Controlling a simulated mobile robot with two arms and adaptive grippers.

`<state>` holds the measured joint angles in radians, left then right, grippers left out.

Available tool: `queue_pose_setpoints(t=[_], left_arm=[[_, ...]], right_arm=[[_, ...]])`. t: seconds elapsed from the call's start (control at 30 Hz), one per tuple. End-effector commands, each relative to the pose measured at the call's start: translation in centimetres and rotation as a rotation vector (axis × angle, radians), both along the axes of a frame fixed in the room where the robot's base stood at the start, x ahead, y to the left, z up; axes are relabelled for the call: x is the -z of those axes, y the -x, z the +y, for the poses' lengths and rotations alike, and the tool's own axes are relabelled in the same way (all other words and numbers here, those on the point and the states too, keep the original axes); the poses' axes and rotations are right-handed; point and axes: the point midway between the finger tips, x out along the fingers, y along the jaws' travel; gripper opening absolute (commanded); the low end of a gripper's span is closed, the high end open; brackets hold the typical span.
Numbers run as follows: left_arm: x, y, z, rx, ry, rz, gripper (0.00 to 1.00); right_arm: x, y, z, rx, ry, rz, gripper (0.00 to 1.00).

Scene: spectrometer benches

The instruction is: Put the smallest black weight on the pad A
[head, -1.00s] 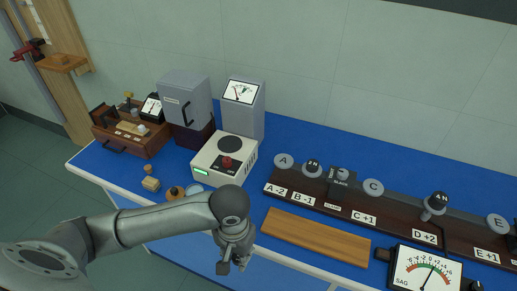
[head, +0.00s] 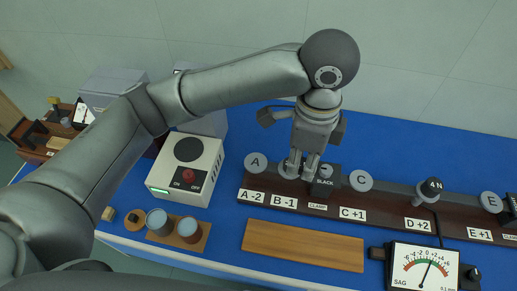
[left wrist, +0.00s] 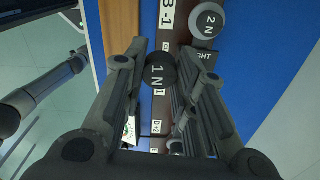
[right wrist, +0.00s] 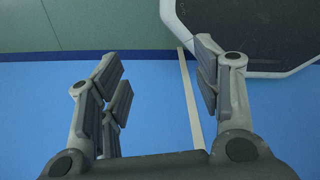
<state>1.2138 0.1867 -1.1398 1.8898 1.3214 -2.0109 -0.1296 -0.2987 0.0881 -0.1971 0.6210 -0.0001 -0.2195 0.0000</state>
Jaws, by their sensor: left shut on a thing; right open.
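A long dark beam carries round grey pads, with pad A (head: 255,162) at its left end, empty. My left gripper (head: 301,172) points down at pad B (head: 287,171), just right of A. In the left wrist view its fingers are shut on a round black weight marked 1 N (left wrist: 160,72). The fingers mostly hide this weight in the head view, and I cannot tell whether it touches pad B. A black weight marked 4 N (head: 431,187) stands at pad D. My right gripper (right wrist: 160,78) is open and empty.
A black clamp block (head: 325,181) stands close to the right of the left gripper. Pad C (head: 361,181) is empty. A wooden board (head: 303,245) and a SAG meter (head: 425,267) lie in front of the beam. A white on/off box (head: 187,170) is left of pad A.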

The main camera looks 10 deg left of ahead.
Motion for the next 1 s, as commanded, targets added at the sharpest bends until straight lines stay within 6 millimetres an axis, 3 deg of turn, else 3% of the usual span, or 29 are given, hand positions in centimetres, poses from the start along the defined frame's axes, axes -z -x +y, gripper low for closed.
queue_pose_setpoints(t=[0.17,0.47,0.53,0.7,1.0], left_arm=[[0.5,-1.1,1.6,0.027,-0.001,0.005,0.01],[3.7,-5.4,7.7,0.022,-0.002,0.004,0.01],[5.4,-5.9,8.5,0.023,-0.002,0.007,0.01],[7.8,-7.1,10.0,0.027,0.000,0.002,0.01],[10.3,-7.9,11.3,0.028,-0.001,0.005,0.01]], right_arm=[[-0.4,0.2,0.6,0.000,-0.007,0.002,0.59],[-1.9,0.9,1.3,0.000,-0.015,0.014,0.59],[-2.1,0.8,1.3,0.000,-0.016,0.013,0.59],[-2.6,0.4,1.3,0.000,-0.015,0.007,0.59],[-3.7,0.2,0.7,-0.002,-0.007,0.004,0.59]])
